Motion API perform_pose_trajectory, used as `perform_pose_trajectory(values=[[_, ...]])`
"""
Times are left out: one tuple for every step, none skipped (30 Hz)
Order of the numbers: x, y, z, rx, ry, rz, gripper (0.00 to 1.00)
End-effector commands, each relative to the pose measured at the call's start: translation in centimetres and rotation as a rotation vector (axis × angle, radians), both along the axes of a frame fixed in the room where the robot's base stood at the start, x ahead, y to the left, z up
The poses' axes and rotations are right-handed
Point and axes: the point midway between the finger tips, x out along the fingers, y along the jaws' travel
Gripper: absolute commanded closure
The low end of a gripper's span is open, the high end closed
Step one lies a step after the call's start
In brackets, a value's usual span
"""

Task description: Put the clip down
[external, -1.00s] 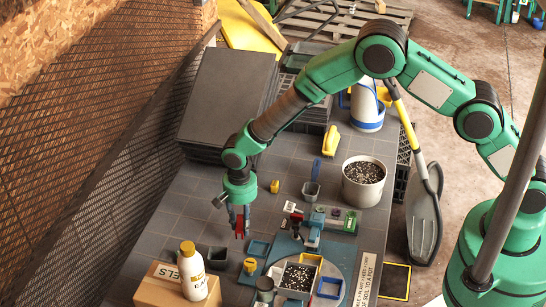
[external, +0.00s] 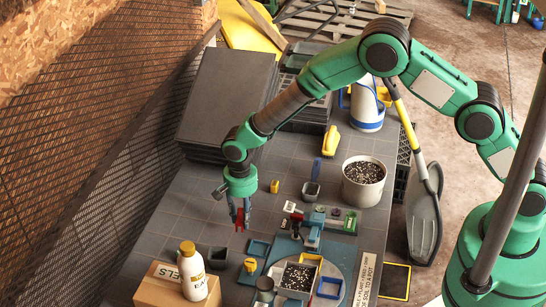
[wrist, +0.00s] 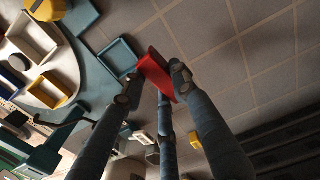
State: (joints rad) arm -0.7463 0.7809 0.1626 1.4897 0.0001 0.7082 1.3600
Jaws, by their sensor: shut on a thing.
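The clip (wrist: 155,72) is a red piece. My gripper (external: 240,217) is shut on it, and the clip (external: 240,224) shows as a small red shape between the fingers in the external view. In the wrist view the fingers of my gripper (wrist: 152,90) close on the clip from both sides. My gripper hangs pointing down over the grey tiled bench, left of the mixing station. The clip appears to be above the bench top; the exact height is hard to tell.
A teal square tray (external: 258,248) lies to the lower right of the clip. Small dark pots (external: 217,257) stand below it, beside a white bottle (external: 191,272) on a cardboard box (external: 166,287). A pot of soil mix (external: 363,181) stands at right. Bare tiles (external: 180,215) lie to the left.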

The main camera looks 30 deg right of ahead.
Motion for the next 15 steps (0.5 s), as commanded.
perform_pose_trajectory(values=[[0.9, -0.3, 0.3, 0.004, -0.004, -0.019, 0.86], [1.3, -0.5, 0.5, 0.004, -0.004, -0.03, 0.86], [1.9, -0.9, 0.9, 0.004, -0.004, -0.048, 0.86], [2.3, -1.2, 1.1, 0.004, -0.004, -0.062, 0.86], [2.8, -1.5, 1.4, 0.004, -0.004, -0.075, 0.86], [3.3, -1.9, 1.9, 0.004, -0.004, -0.091, 0.86], [3.7, -2.1, 2.2, 0.005, -0.005, -0.103, 0.86], [4.1, -2.4, 2.5, 0.005, -0.005, -0.116, 0.86], [4.5, -2.8, 2.8, 0.004, -0.004, -0.13, 0.86], [4.8, -3.0, 3.0, 0.004, -0.004, -0.139, 0.86], [5.0, -3.2, 3.3, 0.004, -0.004, -0.146, 0.86], [5.3, -3.4, 3.5, 0.004, -0.004, -0.155, 0.86], [5.4, -3.5, 3.7, 0.004, -0.004, -0.161, 0.86], [5.5, -3.6, 3.9, 0.004, -0.004, -0.165, 0.86], [5.6, -3.7, 4.0, 0.004, -0.004, -0.169, 0.86]])
